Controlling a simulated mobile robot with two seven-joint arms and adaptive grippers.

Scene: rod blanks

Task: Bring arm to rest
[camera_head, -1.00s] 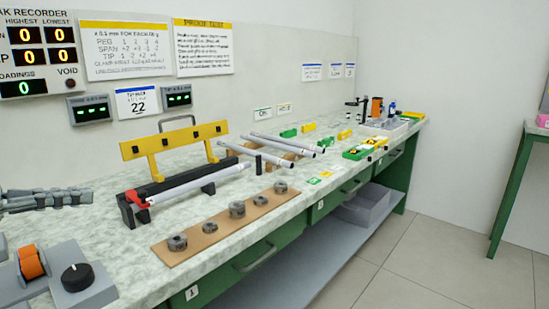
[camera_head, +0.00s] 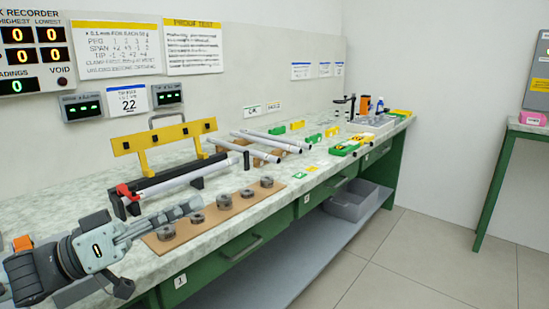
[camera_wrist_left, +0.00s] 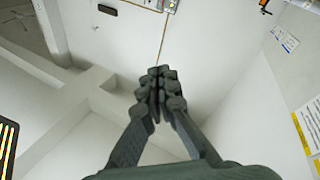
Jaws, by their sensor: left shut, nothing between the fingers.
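My left gripper (camera_head: 196,205) reaches in from the lower left in the head view, grey fingers pointing right. Its fingers are shut with nothing between them, and in this view they overlap the left end of the brown board (camera_head: 160,246). The left wrist view shows the closed fingers (camera_wrist_left: 158,85) against pale walls. My right gripper is in neither view. A grey rod (camera_head: 190,174) lies in the black fixture (camera_head: 165,185) with a red clamp (camera_head: 125,191) at its left end.
Several grey ring-like parts (camera_head: 225,201) sit on the brown board. More rods (camera_head: 262,142) lie on brown supports behind. A yellow-barred stand (camera_head: 163,136) rises near the wall. A grey bin (camera_head: 352,204) is on the lower shelf. The floor (camera_head: 400,262) at right is clear.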

